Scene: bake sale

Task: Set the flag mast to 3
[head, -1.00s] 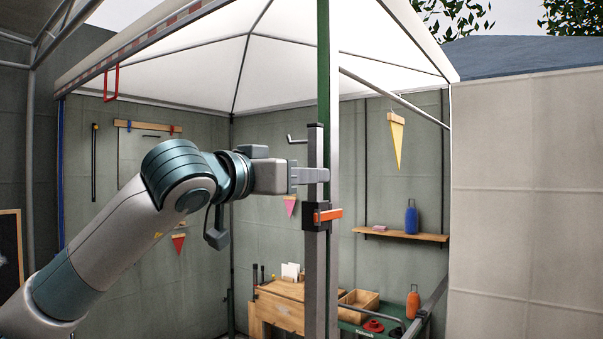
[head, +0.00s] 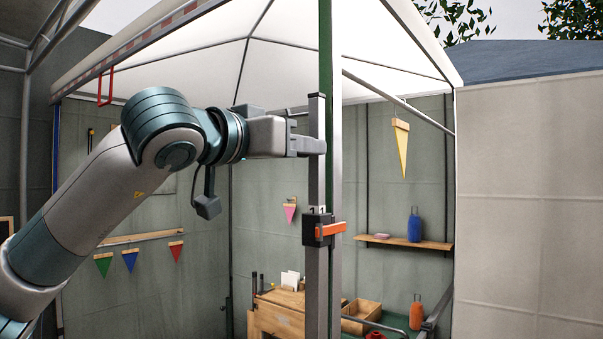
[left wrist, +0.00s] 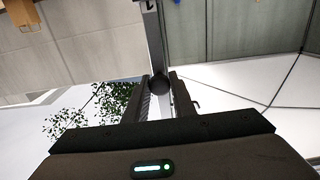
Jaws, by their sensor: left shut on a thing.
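The flag mast (head: 317,180) is a grey square post in the middle of the head view, standing upright against a green pole (head: 326,60). A black clamp with an orange lever (head: 329,229) sits around it lower down, lever pointing right. Pale marks that look like a numeral 1 show just above the clamp. My left gripper (head: 316,146) is shut on the mast's upper section, a little below its top. In the left wrist view, the mast (left wrist: 153,40) runs between the fingers. My right gripper is not in view.
A canopy (head: 280,60) spans overhead. A wooden shelf (head: 430,245) with a blue bottle (head: 414,225) is behind right, below a yellow pennant (head: 400,150). A wooden box (head: 361,312) and orange bottle (head: 416,312) stand low behind. Small flags hang from a bar (head: 140,238) at left.

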